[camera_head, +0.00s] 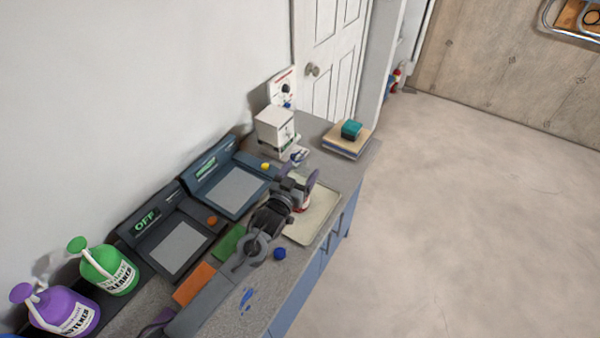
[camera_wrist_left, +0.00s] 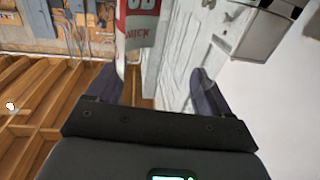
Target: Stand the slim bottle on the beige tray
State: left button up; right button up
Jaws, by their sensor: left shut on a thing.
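The beige tray (camera_head: 322,222) lies on the grey counter near its front edge. My left gripper (camera_head: 303,192) is over the tray's far left part, shut on the slim bottle. The bottle (camera_head: 304,205) is mostly hidden by the gripper in the head view; only a bit of red and white shows. In the left wrist view the white and red bottle (camera_wrist_left: 138,32) stands at the left finger of my gripper (camera_wrist_left: 155,90). I cannot tell whether its base touches the tray. My right gripper is not in view.
A stack with a teal block (camera_head: 351,129) sits at the counter's far end, near a white box device (camera_head: 275,130). Two dark consoles (camera_head: 172,240) line the wall. A blue ball (camera_head: 280,254) lies left of the tray. Green (camera_head: 108,268) and purple (camera_head: 62,310) spray bottles stand lower left.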

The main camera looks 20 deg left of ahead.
pick_arm(q)
jog(key=shift+f, duration=0.15)
jog(key=o, duration=1.1)
jog(key=shift+c, duration=0.2)
jog(key=shift+r, duration=0.3)
jog(key=shift+s+p, duration=0.3)
jog(key=shift+p, duration=0.1)
jog(key=s+a+p, duration=0.1)
jog(key=s+p, duration=0.7)
jog(key=s, duration=0.3)
jog(key=shift+s, duration=0.2)
